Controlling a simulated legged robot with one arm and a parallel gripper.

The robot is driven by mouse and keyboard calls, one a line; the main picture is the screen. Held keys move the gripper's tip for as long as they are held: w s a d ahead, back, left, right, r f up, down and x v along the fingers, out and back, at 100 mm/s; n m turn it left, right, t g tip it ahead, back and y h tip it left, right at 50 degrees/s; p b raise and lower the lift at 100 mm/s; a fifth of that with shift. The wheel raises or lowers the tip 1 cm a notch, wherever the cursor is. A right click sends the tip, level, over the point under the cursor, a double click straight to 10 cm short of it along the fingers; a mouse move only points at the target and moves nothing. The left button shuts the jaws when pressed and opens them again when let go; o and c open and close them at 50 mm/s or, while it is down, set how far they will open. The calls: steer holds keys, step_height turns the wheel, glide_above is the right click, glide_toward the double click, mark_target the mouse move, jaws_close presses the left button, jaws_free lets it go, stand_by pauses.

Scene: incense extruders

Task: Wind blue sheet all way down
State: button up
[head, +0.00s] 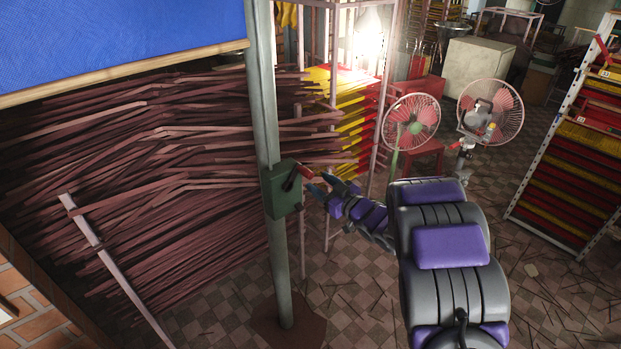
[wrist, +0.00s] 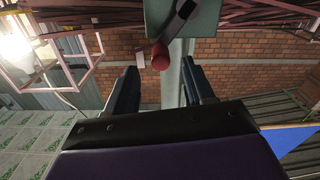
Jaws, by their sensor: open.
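The blue sheet (head: 110,38) hangs at the upper left in the head view, with a wooden bar (head: 130,74) along its lower edge. A green winch box (head: 282,191) is fixed to a grey-green post (head: 264,110). Its crank has a red handle (head: 304,172). My gripper (head: 318,188) is open and empty, just right of the box and close to the handle. In the wrist view, the red handle (wrist: 160,57) lies ahead, between and beyond the two fingers (wrist: 158,85). The fingers do not appear to touch it. A corner of the blue sheet shows at the lower right there.
Long stacked incense sticks (head: 150,180) fill the space behind the post. A leaning pale pole (head: 115,270) stands at left. Two fans, one red-bladed (head: 412,121), and a red-yellow rack (head: 570,150) are farther right. Checkered floor is mostly open, with scattered sticks.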

mark_target(312, 177)
steer(key=shift+x, duration=2.55)
steer(key=shift+c, duration=0.3)
jaws_close()
